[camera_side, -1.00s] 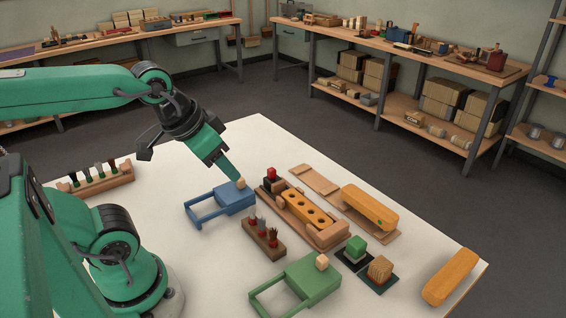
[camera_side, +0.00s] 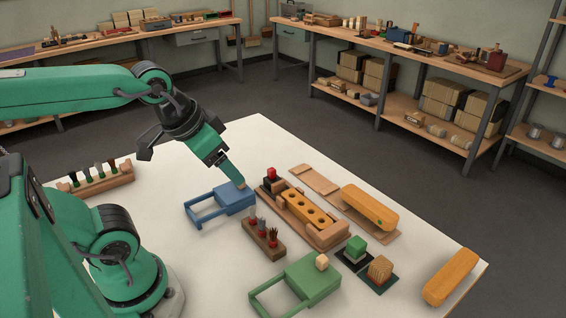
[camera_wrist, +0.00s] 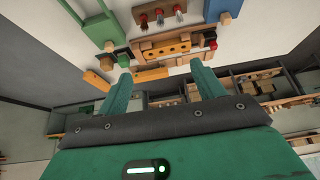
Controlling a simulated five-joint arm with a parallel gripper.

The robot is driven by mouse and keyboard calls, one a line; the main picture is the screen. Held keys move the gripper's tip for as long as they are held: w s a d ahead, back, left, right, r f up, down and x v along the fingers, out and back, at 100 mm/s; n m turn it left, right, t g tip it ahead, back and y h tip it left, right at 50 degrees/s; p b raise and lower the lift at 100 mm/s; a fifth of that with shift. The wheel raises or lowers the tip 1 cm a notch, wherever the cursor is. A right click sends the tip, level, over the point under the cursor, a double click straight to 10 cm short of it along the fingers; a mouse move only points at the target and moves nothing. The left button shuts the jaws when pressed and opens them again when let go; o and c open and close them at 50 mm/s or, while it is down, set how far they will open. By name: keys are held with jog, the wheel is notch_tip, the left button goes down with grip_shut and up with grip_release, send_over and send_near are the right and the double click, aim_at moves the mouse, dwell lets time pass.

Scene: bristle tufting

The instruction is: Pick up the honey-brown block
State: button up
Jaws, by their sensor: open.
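My gripper (camera_side: 240,184) points down over the blue drawer box (camera_side: 232,203) in the side view. In the wrist view its two green fingers stand apart with nothing between them (camera_wrist: 160,73). Several blocks have a honey colour, and I cannot tell for certain which is meant. One (camera_side: 369,207) with a small green mark lies on a wooden board; it shows far off between the fingers in the wrist view (camera_wrist: 151,75). One (camera_side: 451,277) lies alone at the right table edge. One with holes (camera_side: 296,200) sits in a wooden fixture. A browner cube (camera_side: 380,268) stands on a dark mat.
A brown rack (camera_side: 263,242) of bristle tufts stands left of the fixture. A green drawer box (camera_side: 305,280) with a pale cube (camera_side: 321,261) is in front. A green cube (camera_side: 356,247) is beside the brown one. White table (camera_side: 215,270) is clear at front left.

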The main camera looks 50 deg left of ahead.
jog(key=shift+w, duration=0.1)
jog(key=m+g, duration=0.5)
jog(key=m, duration=1.2)
send_over(306, 207)
jog(key=f, duration=1.4)
jog(key=shift+s+f, duration=0.2)
jog(key=shift+s, duration=0.2)
jog(key=shift+w+f+m+g, duration=0.3)
jog(key=shift+f+m, duration=0.2)
jog(key=shift+f, duration=0.05)
jog(key=shift+f, duration=0.1)
jog(key=shift+w+d+f, duration=0.1)
jog(key=shift+f, duration=3.7)
